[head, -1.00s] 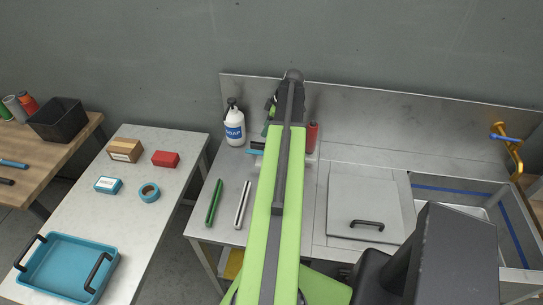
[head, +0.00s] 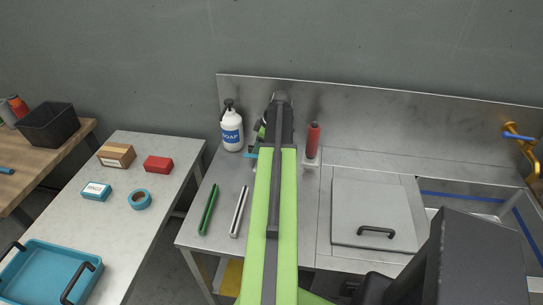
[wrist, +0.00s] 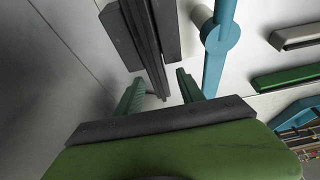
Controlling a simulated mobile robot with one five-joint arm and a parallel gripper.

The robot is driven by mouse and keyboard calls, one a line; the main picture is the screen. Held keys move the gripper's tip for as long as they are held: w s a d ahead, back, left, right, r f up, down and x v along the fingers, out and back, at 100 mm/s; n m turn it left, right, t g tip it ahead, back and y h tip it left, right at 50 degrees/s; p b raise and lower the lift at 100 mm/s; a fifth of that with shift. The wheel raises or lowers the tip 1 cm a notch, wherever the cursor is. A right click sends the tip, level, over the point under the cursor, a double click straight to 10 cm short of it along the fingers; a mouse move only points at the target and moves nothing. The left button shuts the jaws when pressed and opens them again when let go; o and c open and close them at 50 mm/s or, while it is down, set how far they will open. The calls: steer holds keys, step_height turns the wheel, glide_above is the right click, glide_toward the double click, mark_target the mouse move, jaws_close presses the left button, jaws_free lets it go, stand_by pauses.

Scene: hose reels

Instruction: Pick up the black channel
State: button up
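The black channel (wrist: 150,42) shows in the wrist view as a long, dark, grooved piece between two dark blocks. Its near end reaches toward the gap between my fingers. My gripper (wrist: 160,76) is open, with one green finger on each side of that end; I cannot tell whether either touches it. In the head view my gripper (head: 276,122) is at the back of the metal counter, and my arm hides the black channel there. A green channel (head: 208,209) and a light grey channel (head: 239,212) lie on the counter to the left of my arm.
A blue bar (wrist: 218,50) stands close beside the dark blocks. The soap bottle (head: 232,130) is left of my gripper and a red bottle (head: 313,139) is right of it. The backsplash (head: 380,125) rises behind. A handled cover (head: 375,210) lies to the right.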

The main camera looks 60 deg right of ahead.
jaws_close()
steer(key=shift+r+p, duration=0.7)
steer(key=r+p, duration=0.4)
steer(key=shift+s, duration=0.2)
steer(key=s+a+r+p, duration=0.2)
steer(key=s+r+p, duration=0.4)
steer(key=s, duration=0.5)
step_height(320, 180, up, 7)
steer(key=p, duration=0.6)
steer(key=shift+d+f+p, duration=0.15)
steer(key=shift+f+p, duration=0.05)
steer(key=shift+p, duration=0.1)
steer(key=shift+s, duration=0.1)
